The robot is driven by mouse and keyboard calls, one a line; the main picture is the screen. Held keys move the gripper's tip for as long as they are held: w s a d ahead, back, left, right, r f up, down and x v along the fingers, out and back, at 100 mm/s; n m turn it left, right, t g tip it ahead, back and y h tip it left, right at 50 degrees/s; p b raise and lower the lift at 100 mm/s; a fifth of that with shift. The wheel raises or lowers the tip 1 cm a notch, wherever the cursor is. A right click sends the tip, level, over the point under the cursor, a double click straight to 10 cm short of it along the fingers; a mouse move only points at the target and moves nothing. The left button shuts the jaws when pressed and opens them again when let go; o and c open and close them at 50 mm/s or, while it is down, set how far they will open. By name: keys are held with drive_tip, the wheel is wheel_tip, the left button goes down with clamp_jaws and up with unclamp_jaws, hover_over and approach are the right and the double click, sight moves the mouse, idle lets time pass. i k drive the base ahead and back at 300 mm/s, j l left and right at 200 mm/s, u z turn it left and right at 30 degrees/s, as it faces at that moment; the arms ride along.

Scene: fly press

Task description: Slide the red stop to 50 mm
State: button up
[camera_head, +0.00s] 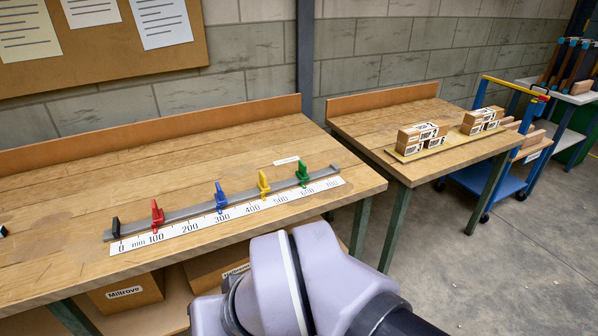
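The red stop (157,213) sits upright on a grey metal rail (190,212) on the wooden bench, close to the 100 mark of the white scale strip (176,233). The strip runs along the rail's front, with 0 at the left end beside a black end block (115,228). A blue stop (220,197), a yellow stop (263,184) and a green stop (302,174) stand farther right on the same rail. My gripper is not in view; only pale links of my arm show at the bottom middle, in front of the bench.
The left bench (60,265) is mostly clear around the rail. A small white label (286,160) lies behind it. A second bench (375,123) at right holds wooden blocks on a board. A blue trolley (487,181) stands beyond. Cardboard boxes (125,293) sit under the left bench.

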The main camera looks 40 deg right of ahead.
sight(158, 214)
drive_tip(key=i+l, duration=0.1)
drive_tip(key=i, duration=0.5)
drive_tip(key=i+l+u, duration=0.1)
drive_tip(key=i, duration=0.5)
